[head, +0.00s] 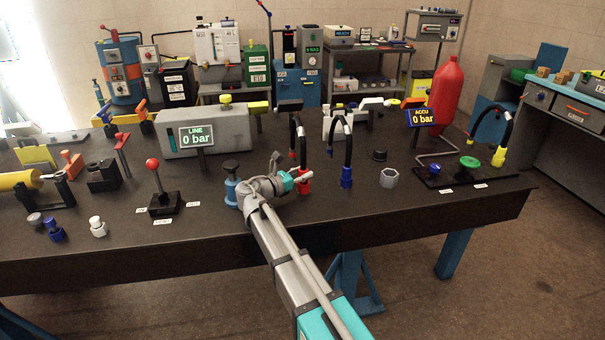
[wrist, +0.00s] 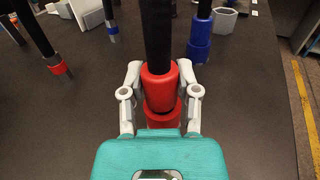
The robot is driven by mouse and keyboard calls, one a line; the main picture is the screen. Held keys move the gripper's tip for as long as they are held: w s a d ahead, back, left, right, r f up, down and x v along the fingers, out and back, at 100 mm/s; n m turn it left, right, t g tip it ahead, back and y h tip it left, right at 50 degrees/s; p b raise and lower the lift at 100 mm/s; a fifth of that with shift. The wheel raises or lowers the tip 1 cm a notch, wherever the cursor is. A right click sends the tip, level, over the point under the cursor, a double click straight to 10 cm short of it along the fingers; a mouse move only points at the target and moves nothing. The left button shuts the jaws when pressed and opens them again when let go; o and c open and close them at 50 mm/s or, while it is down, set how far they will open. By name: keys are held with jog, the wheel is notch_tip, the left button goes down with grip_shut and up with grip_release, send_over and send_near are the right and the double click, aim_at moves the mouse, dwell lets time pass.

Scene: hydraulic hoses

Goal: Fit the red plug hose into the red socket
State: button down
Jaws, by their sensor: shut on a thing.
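The red plug (wrist: 158,88) hangs on the end of a thick black hose (wrist: 158,35). My gripper (wrist: 161,95) is shut on this plug, one grey finger on each side. A wider red collar, apparently the red socket (wrist: 163,114), shows directly below the plug and in line with it. I cannot tell whether the plug is seated in it or only just above. In the head view my gripper (head: 295,181) is low over the table, beside the red parts (head: 304,186). The black hose (head: 301,140) rises there in an arch and hides part of itself.
A blue-collared hose (head: 346,176) stands close on the right, with a grey hexagonal cup (head: 389,178) beyond it. A blue fitting with a dark knob (head: 231,185) is close on the left. A red-knobbed lever (head: 155,178) stands farther left.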

jog(key=shift+f, duration=0.3)
jog(key=shift+c, duration=1.3)
grip_release()
jog(key=shift+s+a, duration=0.1)
jog(key=v, duration=1.1)
jog(key=shift+s+a, duration=0.2)
jog(key=shift+a, duration=0.05)
jog(key=shift+s, duration=0.1)
